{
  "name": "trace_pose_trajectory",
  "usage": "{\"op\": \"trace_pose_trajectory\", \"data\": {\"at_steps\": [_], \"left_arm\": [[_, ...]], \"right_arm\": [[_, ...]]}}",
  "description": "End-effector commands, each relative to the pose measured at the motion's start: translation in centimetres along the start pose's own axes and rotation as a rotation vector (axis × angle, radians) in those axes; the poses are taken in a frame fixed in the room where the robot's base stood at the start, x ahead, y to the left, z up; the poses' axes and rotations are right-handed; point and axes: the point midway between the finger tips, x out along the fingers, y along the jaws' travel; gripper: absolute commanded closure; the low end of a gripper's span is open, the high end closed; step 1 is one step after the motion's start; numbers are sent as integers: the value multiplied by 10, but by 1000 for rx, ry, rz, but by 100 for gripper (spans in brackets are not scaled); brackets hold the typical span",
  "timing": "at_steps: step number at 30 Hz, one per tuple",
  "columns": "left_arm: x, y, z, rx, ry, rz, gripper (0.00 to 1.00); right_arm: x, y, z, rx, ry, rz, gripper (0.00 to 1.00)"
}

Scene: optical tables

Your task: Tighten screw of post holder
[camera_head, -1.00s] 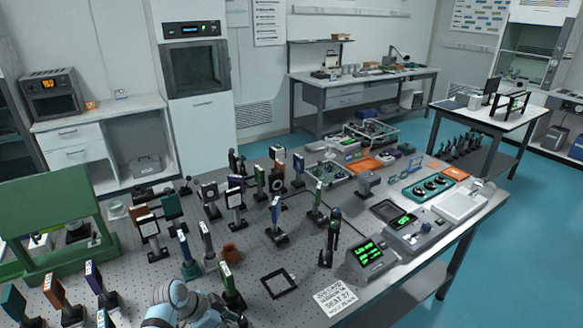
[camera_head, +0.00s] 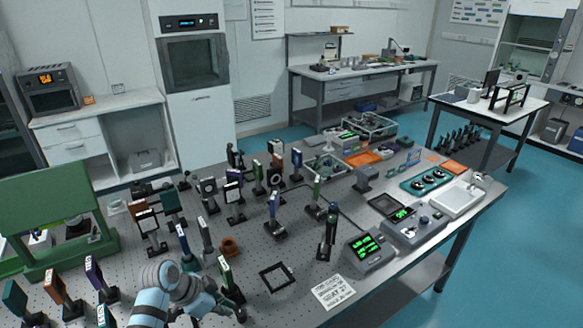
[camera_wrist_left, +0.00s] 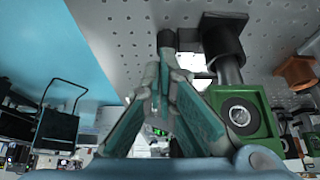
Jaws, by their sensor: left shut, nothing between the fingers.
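A green optic mount (camera_head: 225,267) on a dark post holder stands near the front of the perforated optical table (camera_head: 305,262). In the left wrist view the green mount (camera_wrist_left: 240,117) with its round lens is right of my fingers, and the dark post holder (camera_wrist_left: 222,42) is above it. A small dark knob-like cylinder (camera_wrist_left: 165,38) sticks out beside the holder, just beyond my fingertips; I cannot tell whether they touch it. My left gripper (camera_wrist_left: 163,75) is shut and empty. In the head view my left gripper (camera_head: 236,308) is low beside the holder, partly hidden by my arm. My right gripper is not in view.
Several other post-mounted optics stand around, including a blue one (camera_head: 184,243) to the left. A black square frame (camera_head: 277,278) lies to the right. A display box (camera_head: 365,248) and a white note card (camera_head: 333,292) are farther right.

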Motion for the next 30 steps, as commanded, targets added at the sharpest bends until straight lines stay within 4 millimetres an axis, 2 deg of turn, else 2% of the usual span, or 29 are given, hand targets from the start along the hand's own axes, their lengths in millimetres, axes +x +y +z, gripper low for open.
{"op": "trace_pose_trajectory", "data": {"at_steps": [3,11,14,19,21,24,30], "left_arm": [[-6,0,-3,1,0,-1,100],[-4,2,1,-9,-6,-4,100],[5,18,25,-77,-44,-27,100],[13,67,94,-294,-139,-124,100],[10,87,118,-378,-168,-168,100],[2,111,143,-474,-195,-223,100],[-21,156,186,-655,-228,-333,100]], "right_arm": [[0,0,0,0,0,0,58],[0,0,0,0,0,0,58],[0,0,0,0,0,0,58],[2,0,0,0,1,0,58],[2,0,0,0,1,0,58],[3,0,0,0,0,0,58],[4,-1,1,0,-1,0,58]]}}
